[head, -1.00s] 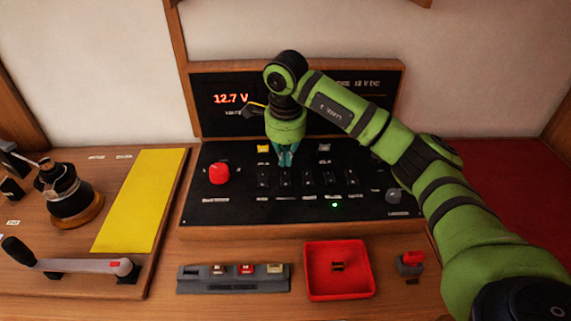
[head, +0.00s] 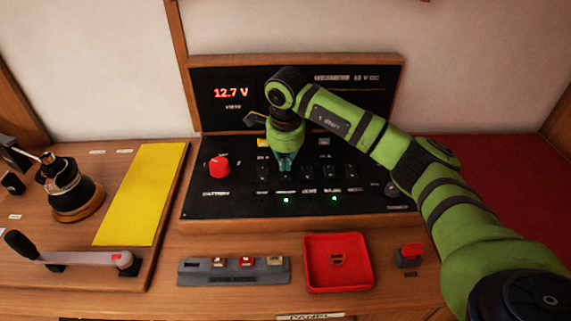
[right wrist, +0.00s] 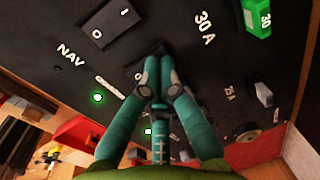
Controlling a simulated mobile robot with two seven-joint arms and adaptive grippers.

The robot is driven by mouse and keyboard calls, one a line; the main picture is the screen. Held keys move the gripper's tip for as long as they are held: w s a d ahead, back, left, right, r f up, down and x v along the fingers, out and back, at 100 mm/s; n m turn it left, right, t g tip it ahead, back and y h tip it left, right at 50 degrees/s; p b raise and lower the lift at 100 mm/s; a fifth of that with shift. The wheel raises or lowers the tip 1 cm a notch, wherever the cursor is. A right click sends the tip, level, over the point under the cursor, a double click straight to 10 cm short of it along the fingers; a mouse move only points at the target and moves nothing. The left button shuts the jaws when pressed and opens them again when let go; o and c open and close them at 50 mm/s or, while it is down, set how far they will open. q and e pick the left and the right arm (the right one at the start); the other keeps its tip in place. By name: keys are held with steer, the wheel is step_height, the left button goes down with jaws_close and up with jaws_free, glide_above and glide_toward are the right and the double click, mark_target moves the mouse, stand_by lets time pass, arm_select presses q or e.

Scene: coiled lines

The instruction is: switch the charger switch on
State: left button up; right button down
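The black switch panel (head: 235,208) holds a row of small rocker switches. My right gripper (head: 286,173) points down onto the row, at about the second switch from the left, and covers it. A green lamp (head: 286,200) glows just below that switch. The label between them is too small to read surely as the charger's. In the right wrist view the two fingertips (right wrist: 157,92) are together, with nothing seen between them, at a dark rocker that they partly hide. Its position cannot be made out. My left gripper is out of view.
A red knob (head: 219,167) stands left of the switches. The upright display (head: 230,93) reads 12.7 V. A second green lamp (head: 335,198) glows farther right. In front lie a grey fuse holder (head: 200,279), a red tray (head: 312,289) and a red-topped switch (head: 410,253).

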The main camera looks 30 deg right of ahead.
steer(key=shift+s+a+f, duration=0.1)
steer(key=shift+s+f, duration=0.15)
steer(key=shift+f, duration=0.1)
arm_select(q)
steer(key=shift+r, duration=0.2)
arm_select(e)
steer(key=shift+s+a, duration=0.3)
steer(key=shift+s, duration=0.3)
step_height(320, 180, up, 5)
steer(key=p, duration=0.3)
steer(key=shift+f, duration=0.1)
step_height(320, 180, up, 4)
steer(key=f+b, duration=0.1)
steer(key=b, duration=0.1)
step_height(320, 180, up, 7)
glide_above(286, 175)
steer(key=s, duration=0.1)
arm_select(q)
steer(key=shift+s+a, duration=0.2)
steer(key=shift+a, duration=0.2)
arm_select(e)
steer(key=shift+s+a+f, duration=0.2)
steer(key=shift+a, duration=0.2)
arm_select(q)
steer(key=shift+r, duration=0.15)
